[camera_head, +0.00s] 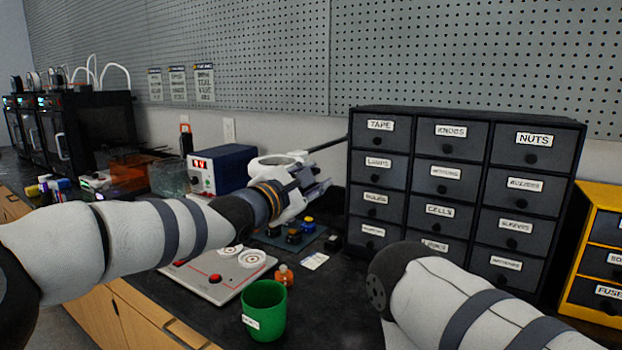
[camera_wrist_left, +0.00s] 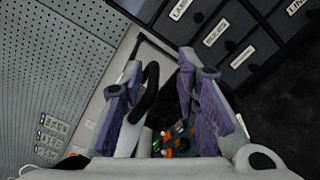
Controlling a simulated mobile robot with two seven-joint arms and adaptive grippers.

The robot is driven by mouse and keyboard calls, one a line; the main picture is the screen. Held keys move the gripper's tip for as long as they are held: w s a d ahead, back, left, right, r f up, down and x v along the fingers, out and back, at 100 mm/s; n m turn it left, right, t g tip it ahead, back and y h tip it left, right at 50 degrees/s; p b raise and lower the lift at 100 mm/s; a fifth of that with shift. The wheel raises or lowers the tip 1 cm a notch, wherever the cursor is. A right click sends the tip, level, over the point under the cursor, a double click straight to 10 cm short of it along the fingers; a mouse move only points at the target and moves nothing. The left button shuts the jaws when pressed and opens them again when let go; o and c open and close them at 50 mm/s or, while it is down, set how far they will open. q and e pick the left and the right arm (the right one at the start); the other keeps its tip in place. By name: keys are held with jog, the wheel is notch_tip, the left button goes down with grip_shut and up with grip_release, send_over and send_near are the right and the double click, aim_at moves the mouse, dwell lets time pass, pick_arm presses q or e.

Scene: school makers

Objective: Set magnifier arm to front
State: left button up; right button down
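My left gripper (camera_head: 318,188) reaches in from the left, above the bench and in front of the drawer cabinet. In the left wrist view its two purple-padded fingers (camera_wrist_left: 160,85) stand apart. A dark curved piece (camera_wrist_left: 149,92) and a pale piece lie between them, nearer the left finger; I cannot tell whether they touch it. A thin dark rod (camera_head: 328,145), apparently the magnifier's arm, runs from the cabinet side toward a pale ring (camera_head: 278,161) above my wrist. The magnifier's base and much of its arm are hidden. My right gripper is not in view.
A black labelled drawer cabinet (camera_head: 458,180) stands at the right, a yellow one (camera_head: 592,246) beyond it. A green cup (camera_head: 264,312), small orange bottle (camera_head: 283,275) and grey board with a red button (camera_head: 215,279) are in front. A blue power supply (camera_head: 222,168) stands behind.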

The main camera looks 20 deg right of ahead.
pick_arm(q)
jog(key=shift+r, duration=0.2)
jog(key=v, duration=1.2)
